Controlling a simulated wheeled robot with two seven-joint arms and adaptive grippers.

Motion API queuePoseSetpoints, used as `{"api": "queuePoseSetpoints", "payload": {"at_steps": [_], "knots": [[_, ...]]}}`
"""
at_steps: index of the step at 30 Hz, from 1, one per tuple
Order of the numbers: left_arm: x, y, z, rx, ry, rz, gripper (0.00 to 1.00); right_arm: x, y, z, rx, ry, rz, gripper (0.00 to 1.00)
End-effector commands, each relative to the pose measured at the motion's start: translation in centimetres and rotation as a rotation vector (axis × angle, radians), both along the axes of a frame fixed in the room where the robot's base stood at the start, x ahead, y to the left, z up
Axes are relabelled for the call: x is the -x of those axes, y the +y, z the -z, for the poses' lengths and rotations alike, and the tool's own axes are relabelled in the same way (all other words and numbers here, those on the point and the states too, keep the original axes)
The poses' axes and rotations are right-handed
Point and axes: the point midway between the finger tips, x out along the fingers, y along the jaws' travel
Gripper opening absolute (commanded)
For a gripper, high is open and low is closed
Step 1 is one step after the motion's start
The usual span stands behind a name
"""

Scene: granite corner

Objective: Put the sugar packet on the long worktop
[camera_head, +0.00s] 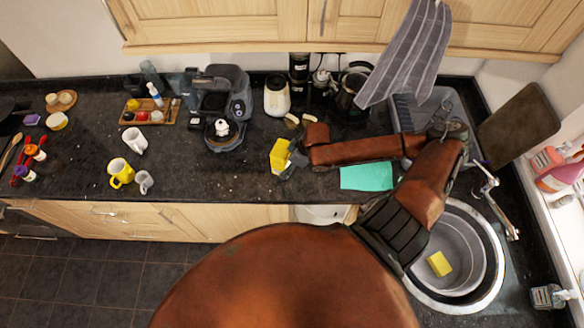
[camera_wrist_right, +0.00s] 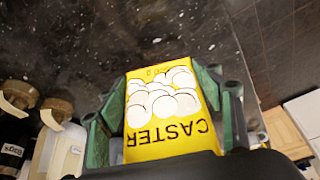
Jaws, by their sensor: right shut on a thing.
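The sugar packet (camera_head: 280,155) is yellow and stands out over the dark worktop. In the right wrist view the sugar packet (camera_wrist_right: 165,112) shows the word CASTER and a picture of white lumps. My right gripper (camera_head: 291,160) has its fingers on both sides of the packet and is shut on it. The long worktop (camera_head: 220,180) is dark speckled stone. The packet is over its middle part, near the front edge; whether it touches the surface is hard to tell. My left gripper is not in view.
A coffee machine (camera_head: 228,105), a cream canister (camera_head: 277,95) and a kettle (camera_head: 352,88) stand at the back. A yellow mug (camera_head: 120,172) and white cups are to the left. A teal cloth (camera_head: 366,177) lies under my right arm. Bare worktop lies left of the packet.

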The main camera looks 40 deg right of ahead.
Motion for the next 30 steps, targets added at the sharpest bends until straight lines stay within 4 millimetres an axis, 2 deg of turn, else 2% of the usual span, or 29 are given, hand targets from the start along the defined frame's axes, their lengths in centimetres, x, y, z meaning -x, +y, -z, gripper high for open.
{"api": "queuePoseSetpoints", "payload": {"at_steps": [10,17,29,30], "knots": [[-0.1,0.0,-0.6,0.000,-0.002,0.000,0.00,-0.1,-2.3,2.5,0.001,-0.003,0.001,0.18],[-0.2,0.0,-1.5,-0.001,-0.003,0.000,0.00,-0.2,-2.2,5.2,0.000,-0.005,-0.001,0.18],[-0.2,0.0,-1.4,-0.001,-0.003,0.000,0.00,-0.1,-2.1,5.8,0.000,-0.005,-0.002,0.18],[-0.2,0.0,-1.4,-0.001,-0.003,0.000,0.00,0.0,-2.2,5.9,0.000,-0.001,-0.002,0.63]]}}
